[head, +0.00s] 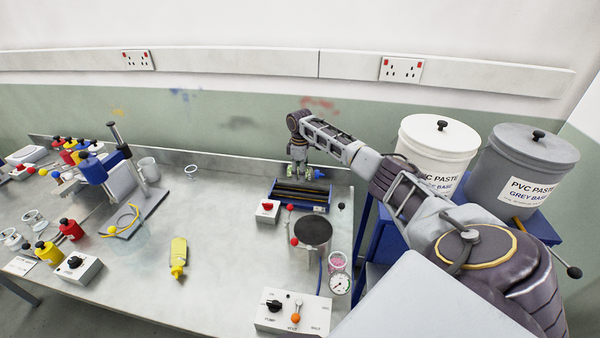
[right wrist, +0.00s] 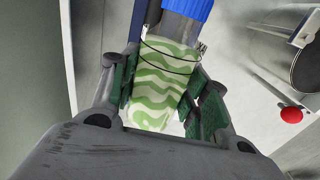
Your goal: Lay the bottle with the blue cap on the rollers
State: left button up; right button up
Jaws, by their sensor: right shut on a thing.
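My right gripper (head: 298,170) reaches over the back of the roller unit. In the right wrist view its green-padded fingers (right wrist: 165,95) are shut on a bottle with green and white wavy stripes (right wrist: 160,80). The bottle's blue cap (right wrist: 188,8) points to the top of that view. In the head view the bottle is small and mostly hidden by the gripper. The rollers (head: 300,193) are dark bars in a blue frame, below the gripper. I cannot tell whether the bottle touches them. My left gripper is not in view.
A red-knobbed switch box (head: 267,211) and a dark-topped round pot (head: 313,232) stand close to the rollers. A yellow bottle (head: 178,257) lies on the bench. White (head: 437,150) and grey (head: 520,170) paste buckets stand at the right. The bench middle is mostly clear.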

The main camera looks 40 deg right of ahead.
jog(key=shift+f+b, duration=1.7)
jog(key=shift+f, duration=1.8)
jog(key=o, duration=1.2)
jog(key=shift+r, duration=0.15)
jog(key=shift+r+p, duration=2.65)
jog(key=shift+p, duration=0.05)
jog(key=shift+r+p, duration=0.6)
jog(key=shift+r, duration=0.65)
